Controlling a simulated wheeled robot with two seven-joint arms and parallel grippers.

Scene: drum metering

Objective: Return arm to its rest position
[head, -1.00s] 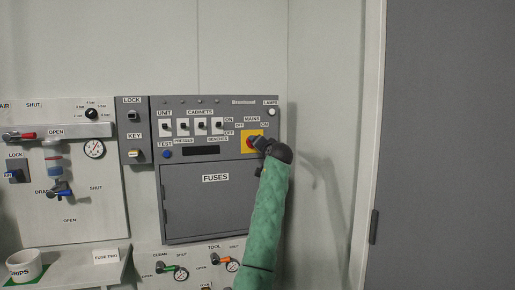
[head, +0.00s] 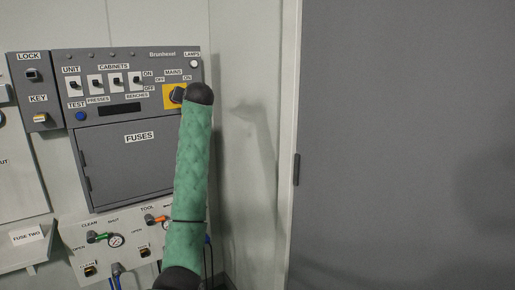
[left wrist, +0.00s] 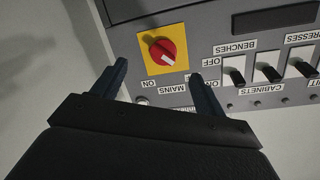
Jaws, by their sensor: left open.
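My left arm has a green padded sleeve (head: 192,150) and rises from the bottom of the head view to the grey control panel. Its gripper (left wrist: 158,68) is open and empty in the left wrist view, its two dark fingers spread apart. Beyond the fingertips is the red mains knob (left wrist: 162,51) on a yellow plate (left wrist: 148,65); the knob's white mark is at its lower right in this upside-down view. I see no contact between fingers and knob. In the head view the dark wrist hides most of the gripper and the knob, while part of the yellow plate (head: 169,102) shows.
The fuses door (head: 130,165) is closed, left of my arm. Below are the green-handled valve (head: 97,237), a gauge (head: 116,240) and the orange-handled valve (head: 155,219). A shelf (head: 25,252) is at lower left. A grey door (head: 400,150) fills the right side.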

